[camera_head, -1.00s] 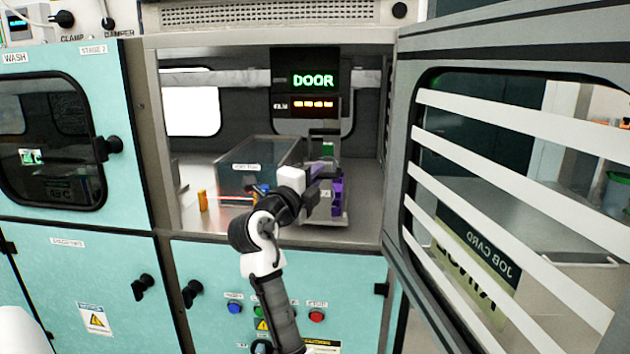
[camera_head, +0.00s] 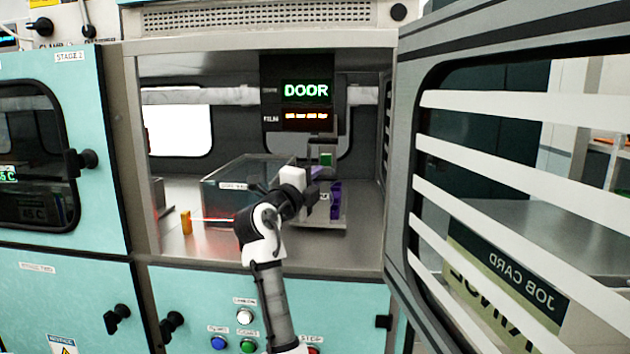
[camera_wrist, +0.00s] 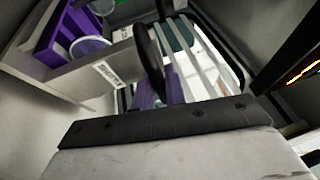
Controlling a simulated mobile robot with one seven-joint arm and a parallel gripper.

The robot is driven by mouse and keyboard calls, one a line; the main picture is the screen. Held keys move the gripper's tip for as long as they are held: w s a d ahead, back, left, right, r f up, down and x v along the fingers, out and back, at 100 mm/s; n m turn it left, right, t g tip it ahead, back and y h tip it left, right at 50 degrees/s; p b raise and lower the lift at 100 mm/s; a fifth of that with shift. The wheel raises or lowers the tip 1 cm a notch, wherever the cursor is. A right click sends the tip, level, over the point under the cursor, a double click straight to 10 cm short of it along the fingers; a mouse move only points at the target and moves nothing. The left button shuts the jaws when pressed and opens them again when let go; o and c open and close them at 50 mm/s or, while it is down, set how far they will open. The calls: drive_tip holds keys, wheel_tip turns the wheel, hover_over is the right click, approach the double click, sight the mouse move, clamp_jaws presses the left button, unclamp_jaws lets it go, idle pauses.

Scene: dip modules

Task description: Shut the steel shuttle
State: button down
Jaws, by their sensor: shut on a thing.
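The steel shuttle (camera_head: 325,224) is a grey metal slide with purple holders (camera_head: 336,200) on it, on the right of the chamber floor. My gripper (camera_head: 312,192) reaches into the chamber from the front, at the shuttle's near left side, and covers part of it. In the wrist view, the shuttle's pale plate (camera_wrist: 70,82) with a small label runs up to my dark finger, with a purple holder behind it. My gripper is shut on the shuttle; the exact contact is mostly hidden.
A clear bin (camera_head: 235,190) stands left of the shuttle. A small orange block (camera_head: 186,222) is further left. The big door (camera_head: 400,200) with white slats stands open at the right. The lit DOOR display (camera_head: 306,91) hangs at the back. Buttons (camera_head: 246,345) are below the opening.

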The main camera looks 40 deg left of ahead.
drive_tip(key=shift+r, duration=0.15)
drive_tip(key=c, duration=1.5)
unclamp_jaws()
drive_tip(key=shift+w, duration=0.1)
drive_tip(key=shift+o, duration=0.2)
drive_tip(key=shift+f, duration=0.2)
drive_tip(key=shift+s+f+b, duration=0.25)
drive_tip(key=shift+s+b, duration=0.1)
drive_tip(key=shift+s, duration=0.1)
drive_tip(key=b+v, duration=0.4)
drive_tip(key=v, duration=0.9)
drive_tip(key=shift+r, duration=0.35)
